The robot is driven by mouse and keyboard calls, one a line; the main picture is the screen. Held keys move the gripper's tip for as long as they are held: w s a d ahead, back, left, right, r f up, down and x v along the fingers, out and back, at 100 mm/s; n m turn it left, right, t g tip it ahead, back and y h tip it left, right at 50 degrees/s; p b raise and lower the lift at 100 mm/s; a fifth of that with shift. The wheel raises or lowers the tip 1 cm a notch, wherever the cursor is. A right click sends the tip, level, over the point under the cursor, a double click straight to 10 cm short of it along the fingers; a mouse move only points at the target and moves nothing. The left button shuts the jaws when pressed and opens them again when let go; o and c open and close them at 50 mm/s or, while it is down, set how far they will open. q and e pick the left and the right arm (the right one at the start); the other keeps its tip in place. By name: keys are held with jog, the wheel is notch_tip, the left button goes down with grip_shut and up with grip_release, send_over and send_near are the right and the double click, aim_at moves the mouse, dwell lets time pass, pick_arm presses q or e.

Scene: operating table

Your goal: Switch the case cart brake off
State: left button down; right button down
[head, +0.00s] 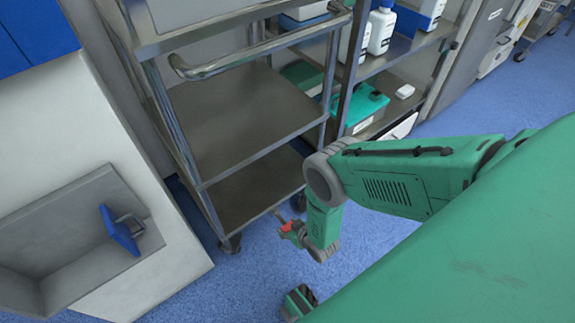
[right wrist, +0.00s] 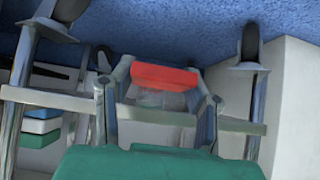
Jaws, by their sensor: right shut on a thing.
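The steel case cart (head: 215,188) stands at the left of centre in the head view, with open shelves, a push handle (head: 262,52) and a caster (head: 232,243) on the blue floor. My right gripper (head: 284,222) is low in front of the cart's bottom shelf. It is shut on a red pedal-like part, which looks like the brake (head: 290,228). In the right wrist view this red part (right wrist: 165,77) lies between the two fingers, with the cart's lower frame (right wrist: 240,126) and casters (right wrist: 250,42) behind. The red part's mounting is hidden. My left gripper is not in view.
A white cabinet (head: 70,130) with a recessed sink-like basin (head: 60,235) stands close on the left. A rack (head: 395,80) with bottles and a green box (head: 366,108) is behind the cart. The blue floor (head: 515,98) is clear at the right.

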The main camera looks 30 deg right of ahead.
jog(key=shift+r+g, duration=0.3)
jog(key=shift+g, duration=0.3)
jog(key=c, duration=0.8)
grip_release()
jog(key=shift+c, duration=0.2)
jog(key=v, duration=1.1)
jog(key=shift+s+r, duration=0.25)
jog(key=shift+s, duration=0.05)
